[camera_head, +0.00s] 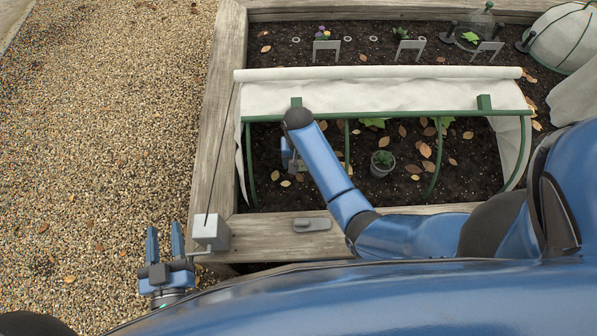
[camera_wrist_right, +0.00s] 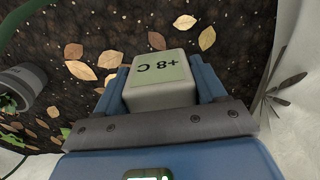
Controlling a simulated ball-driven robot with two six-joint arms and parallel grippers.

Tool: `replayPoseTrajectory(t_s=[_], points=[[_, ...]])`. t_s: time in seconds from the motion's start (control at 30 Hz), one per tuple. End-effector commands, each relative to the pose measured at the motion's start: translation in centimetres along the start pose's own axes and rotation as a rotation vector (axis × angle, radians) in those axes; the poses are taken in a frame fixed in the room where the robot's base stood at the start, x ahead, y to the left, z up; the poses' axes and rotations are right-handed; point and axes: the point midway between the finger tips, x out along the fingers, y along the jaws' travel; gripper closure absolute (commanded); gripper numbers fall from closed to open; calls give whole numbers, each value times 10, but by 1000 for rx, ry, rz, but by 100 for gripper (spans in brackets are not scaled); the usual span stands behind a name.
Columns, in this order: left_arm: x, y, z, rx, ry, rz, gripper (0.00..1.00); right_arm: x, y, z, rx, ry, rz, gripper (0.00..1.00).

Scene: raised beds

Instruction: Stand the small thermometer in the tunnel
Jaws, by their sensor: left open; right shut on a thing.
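The small thermometer (camera_wrist_right: 160,94) is a pale block with a greenish face reading "+8 C", upside down in the right wrist view. My right gripper (camera_wrist_right: 163,85) is shut on it, one blue finger on each side. In the head view my right gripper (camera_head: 290,160) reaches through the tunnel's open front, largely hidden by my arm. The tunnel (camera_head: 400,95) has a white cover rolled up over green hoops. Dark soil lies close behind the thermometer; I cannot tell whether they touch. My left gripper (camera_head: 164,243) is open and empty over the gravel at the left.
A grey pot (camera_head: 381,164) with a seedling stands in the tunnel, right of my gripper. Fallen leaves lie on the soil. A grey box (camera_head: 211,233) and a small grey piece (camera_head: 312,225) are on the wooden front edge (camera_head: 270,235).

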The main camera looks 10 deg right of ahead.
Motion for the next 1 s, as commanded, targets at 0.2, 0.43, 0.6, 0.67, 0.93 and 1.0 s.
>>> replayPoseTrajectory(t_s=[0.2,0.43,0.6,0.67,0.93,1.0], points=[[0,0,10,0,0,0,57,22,0,0,0,2,-1,62],[0,0,16,0,1,0,57,36,0,0,0,0,0,62],[1,0,27,0,0,0,57,59,0,0,0,0,0,62],[1,0,29,0,0,0,57,64,0,0,0,0,0,62],[1,0,28,0,0,0,57,66,0,0,0,1,-1,62],[1,0,28,0,1,0,57,66,0,0,0,1,-1,62]])
